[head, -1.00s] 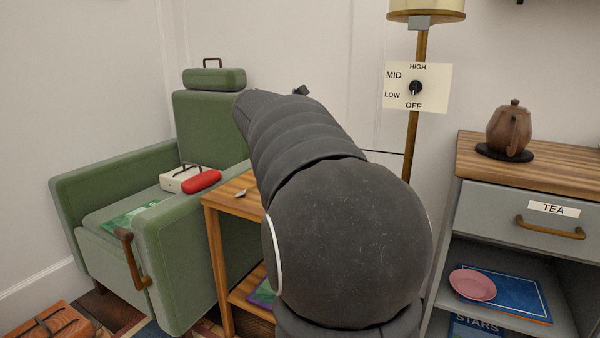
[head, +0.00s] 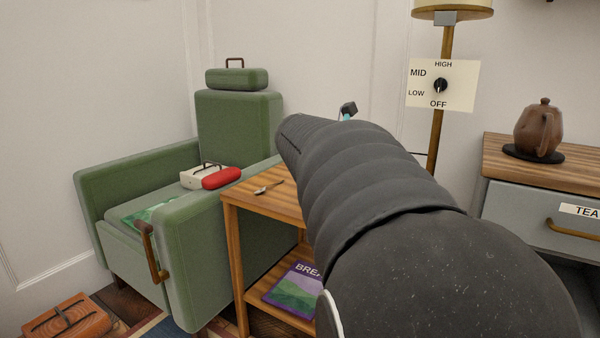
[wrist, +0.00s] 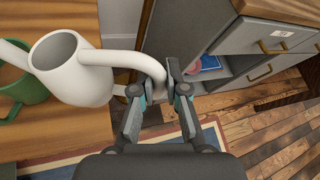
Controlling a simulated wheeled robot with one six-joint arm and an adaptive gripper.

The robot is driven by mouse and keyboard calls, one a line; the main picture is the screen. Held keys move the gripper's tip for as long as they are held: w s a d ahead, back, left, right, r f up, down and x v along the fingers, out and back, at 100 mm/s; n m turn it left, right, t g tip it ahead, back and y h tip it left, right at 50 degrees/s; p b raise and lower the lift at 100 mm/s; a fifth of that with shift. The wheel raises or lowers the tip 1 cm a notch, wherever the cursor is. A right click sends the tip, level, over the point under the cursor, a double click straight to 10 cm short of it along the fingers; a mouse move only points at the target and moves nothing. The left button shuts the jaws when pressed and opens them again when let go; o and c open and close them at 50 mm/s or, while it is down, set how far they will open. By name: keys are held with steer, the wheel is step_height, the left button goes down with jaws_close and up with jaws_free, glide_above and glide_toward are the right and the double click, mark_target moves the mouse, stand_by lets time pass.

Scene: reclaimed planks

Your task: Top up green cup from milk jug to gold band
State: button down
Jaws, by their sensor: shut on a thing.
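The white milk jug (wrist: 72,72) is in the wrist view with its handle to the right and its spout to the left. My gripper (wrist: 160,88) is shut on the jug's handle. The jug looks upright; I cannot tell if it touches the table or how much milk is inside. The green cup (wrist: 22,92) is left of the jug, partly cut off by the frame edge and partly hidden by the jug. In the head view my arm hides the jug and cup.
The wooden side table (head: 272,201) stands beside a green armchair (head: 185,240), with a spoon (head: 268,187) on top and a magazine (head: 297,290) below. A lamp with a dial plate (head: 457,84) stands behind. A grey cabinet (head: 520,215) with a brown teapot (head: 539,128) is right.

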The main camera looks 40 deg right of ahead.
steer(key=shift+s+f+m+t, duration=1.15)
steer(key=shift+s+f, duration=0.5)
steer(key=shift+f, duration=1.75)
step_height(320, 180, up, 7)
steer(key=p, duration=0.5)
steer(key=shift+s, duration=0.1)
